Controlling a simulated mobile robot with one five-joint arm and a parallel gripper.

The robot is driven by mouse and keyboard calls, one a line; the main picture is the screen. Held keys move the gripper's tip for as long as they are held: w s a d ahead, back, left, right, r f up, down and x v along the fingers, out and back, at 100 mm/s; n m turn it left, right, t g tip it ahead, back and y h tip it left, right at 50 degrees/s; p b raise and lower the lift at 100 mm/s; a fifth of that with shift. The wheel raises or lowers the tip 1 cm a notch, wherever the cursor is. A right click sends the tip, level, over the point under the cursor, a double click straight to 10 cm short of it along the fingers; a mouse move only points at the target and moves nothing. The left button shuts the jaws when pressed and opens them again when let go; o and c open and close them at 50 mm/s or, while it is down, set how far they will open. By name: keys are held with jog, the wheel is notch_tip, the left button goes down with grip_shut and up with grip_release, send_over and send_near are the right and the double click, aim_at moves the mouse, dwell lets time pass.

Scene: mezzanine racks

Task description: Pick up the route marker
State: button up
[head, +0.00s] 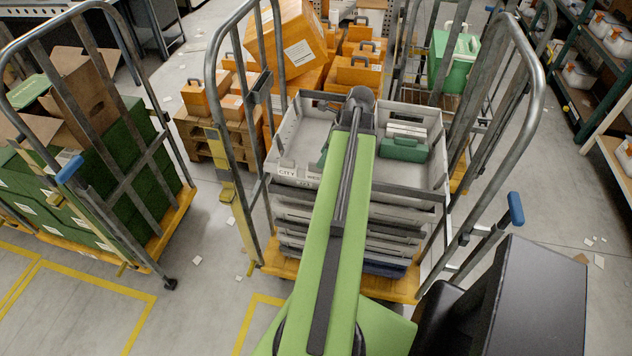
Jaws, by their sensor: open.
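My green arm reaches out over a grey tote (432,118) on top of a stack in a roll cage. My gripper (361,102) is at the arm's dark far end, above the tote. It is open, and its fingertips are mostly hidden by the arm. Inside the tote, right of the arm, lies a dark green box (403,150) with pale grey items (406,131) behind it. A bit of another green thing shows just left of the arm. A white "CITY" label (286,172) is on the tote's front. I cannot tell which thing is the route marker; the arm covers the tote's middle.
The roll cage's tall metal side frames (217,110) flank the tote on both sides. A cage of green crates (95,215) stands left. Orange cases (285,40) stand behind, and a green container (455,58) stands at back right. Shelving (590,85) lines the right.

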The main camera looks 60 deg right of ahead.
aim_at(313, 170)
jog(key=b+x, duration=0.2)
jog(key=x, duration=0.2)
jog(key=shift+s+f, duration=0.1)
jog(key=shift+f, duration=0.1)
jog(key=shift+f+b, duration=0.1)
jog(key=shift+b, duration=0.25)
jog(key=b+x, duration=0.4)
jog(key=x, duration=0.1)
jog(key=shift+w+d+f+b, duration=0.1)
jog(key=shift+w+b, duration=0.15)
jog(key=shift+b, duration=0.15)
grip_shut()
